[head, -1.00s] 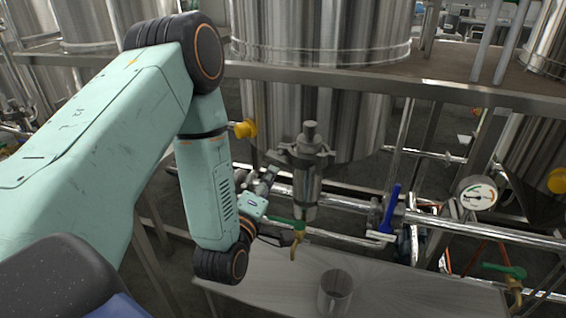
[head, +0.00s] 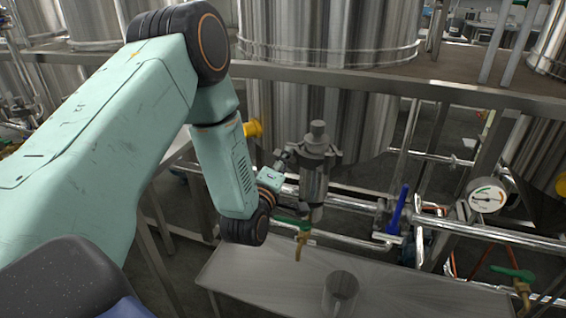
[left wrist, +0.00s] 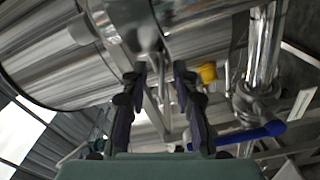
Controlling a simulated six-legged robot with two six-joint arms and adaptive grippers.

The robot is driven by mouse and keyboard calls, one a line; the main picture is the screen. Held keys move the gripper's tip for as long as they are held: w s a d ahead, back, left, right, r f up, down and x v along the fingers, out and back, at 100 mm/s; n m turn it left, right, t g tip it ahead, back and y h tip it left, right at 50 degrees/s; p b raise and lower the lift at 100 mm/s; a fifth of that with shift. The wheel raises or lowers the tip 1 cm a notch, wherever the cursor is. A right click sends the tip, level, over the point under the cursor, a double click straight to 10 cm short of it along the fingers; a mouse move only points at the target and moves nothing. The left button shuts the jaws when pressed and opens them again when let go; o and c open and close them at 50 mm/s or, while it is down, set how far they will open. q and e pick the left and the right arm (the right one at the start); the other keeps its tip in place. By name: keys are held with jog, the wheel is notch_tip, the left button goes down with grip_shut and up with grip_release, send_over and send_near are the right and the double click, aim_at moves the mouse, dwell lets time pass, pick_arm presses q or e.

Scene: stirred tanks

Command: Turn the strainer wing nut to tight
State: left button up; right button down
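The steel strainer (head: 314,182) stands upright on the pipework in the head view, with a round knob on its lid and lugs at the lid's sides. I cannot make out the wing nut clearly; it is small or hidden by my gripper. My left gripper (head: 281,164) is at the left side of the strainer, just below its lid. In the left wrist view my two dark fingers (left wrist: 160,72) are apart, with steel parts behind the gap. Whether they touch the strainer cannot be told. My right gripper is not in view.
A green-handled tap (head: 299,232) hangs below the strainer above a steel table (head: 250,270) with a metal cup (head: 340,292). A blue valve lever (head: 398,210) and a gauge (head: 487,196) are to the right. A yellow part (head: 254,129) is left of the strainer.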

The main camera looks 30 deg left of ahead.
pick_arm(q)
jog(key=shift+a, duration=0.2)
jog(key=c, duration=0.3)
jog(key=shift+s, duration=0.1)
grip_shut()
jog(key=shift+d, duration=0.15)
jog(key=shift+m, duration=0.3)
jog(key=shift+f+m+p, duration=0.1)
jog(key=shift+m+p, duration=3.6)
jog(key=shift+m, duration=3.2)
jog(key=shift+s, duration=0.1)
